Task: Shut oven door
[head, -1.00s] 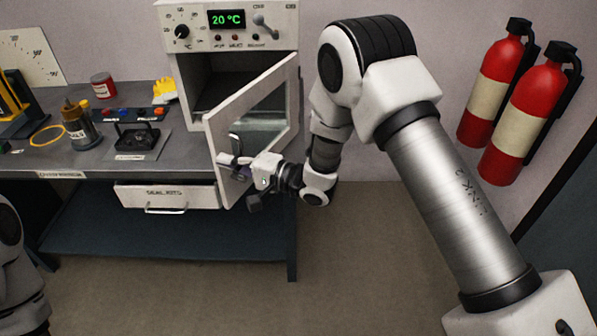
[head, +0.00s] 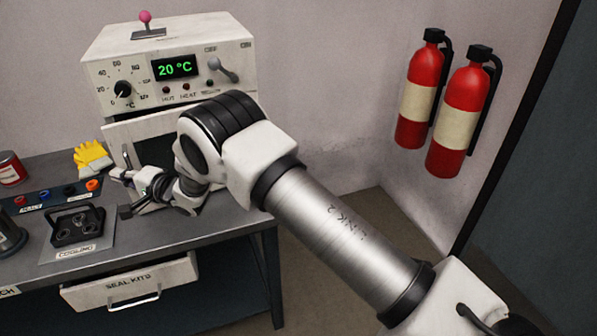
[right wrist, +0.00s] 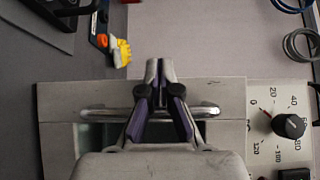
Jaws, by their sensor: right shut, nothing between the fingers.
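The white oven (head: 167,60) stands on the bench, its display reading 20 °C. Its door (right wrist: 65,105) now lies across the oven front, closed or nearly closed; my arm hides much of it in the head view, so I cannot tell if a gap is left. The metal door handle (head: 127,157) stands upright on the door and also shows in the right wrist view (right wrist: 206,111). My right gripper (head: 117,176) is shut and empty at the door front, its fingers crossing in front of the handle. Contact is unclear. My left gripper is out of view.
A yellow glove (head: 92,157), a red can (head: 10,168) and a cooling stand (head: 76,228) sit on the bench left of the oven. The seal kits drawer (head: 130,285) sticks out below. Two fire extinguishers (head: 423,92) hang on the right wall.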

